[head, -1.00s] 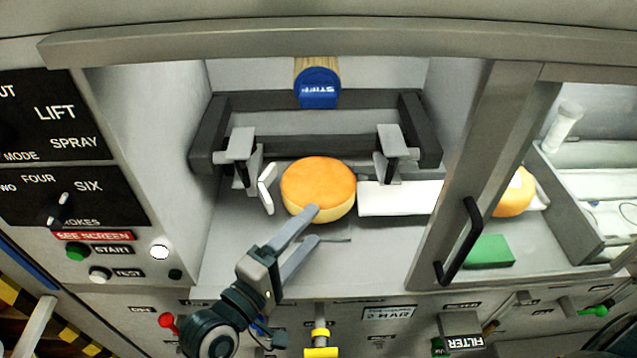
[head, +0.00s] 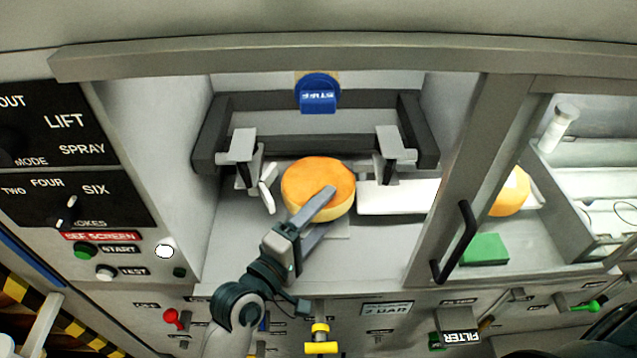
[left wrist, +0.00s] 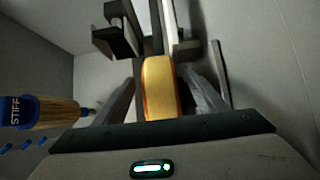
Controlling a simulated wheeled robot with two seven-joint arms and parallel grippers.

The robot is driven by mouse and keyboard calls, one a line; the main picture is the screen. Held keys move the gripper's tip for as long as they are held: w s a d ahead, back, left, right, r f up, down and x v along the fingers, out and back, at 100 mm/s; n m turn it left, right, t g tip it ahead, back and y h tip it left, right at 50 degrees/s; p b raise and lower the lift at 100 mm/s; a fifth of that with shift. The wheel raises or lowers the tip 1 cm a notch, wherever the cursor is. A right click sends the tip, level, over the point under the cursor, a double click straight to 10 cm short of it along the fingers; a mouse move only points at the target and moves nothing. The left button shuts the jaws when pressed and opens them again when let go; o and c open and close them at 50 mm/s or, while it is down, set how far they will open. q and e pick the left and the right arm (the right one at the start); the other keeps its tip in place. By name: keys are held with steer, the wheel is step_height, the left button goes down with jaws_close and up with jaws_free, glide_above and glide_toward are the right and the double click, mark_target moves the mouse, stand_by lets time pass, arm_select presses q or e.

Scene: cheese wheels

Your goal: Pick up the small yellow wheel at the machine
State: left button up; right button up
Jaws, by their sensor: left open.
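The small yellow wheel (head: 312,180), with an orange top and paler side, sits in the machine bay in front of the dark frame (head: 316,148). My left gripper (head: 333,208) is open at the wheel's front. One finger shows over the wheel's top face and the other lower, by its front side. In the left wrist view the wheel (left wrist: 159,88) stands between the two open fingers (left wrist: 160,95), with gaps visible on both sides. Whether either finger touches it I cannot tell. My right gripper is not in view.
A blue brush marked STIFF (head: 318,93) is behind the frame. Grey clamps (head: 243,146) flank the wheel, and a white plate (head: 398,195) lies right of it. A post with a black handle (head: 456,242) bounds the bay. Beyond it are another yellow wheel (head: 510,192) and a green block (head: 484,249).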

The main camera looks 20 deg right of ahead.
mark_target(322, 186)
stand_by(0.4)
arm_select(q)
jaws_close()
steer(key=shift+r, duration=0.2)
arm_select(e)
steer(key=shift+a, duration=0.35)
arm_select(q)
steer(key=shift+r, duration=0.1)
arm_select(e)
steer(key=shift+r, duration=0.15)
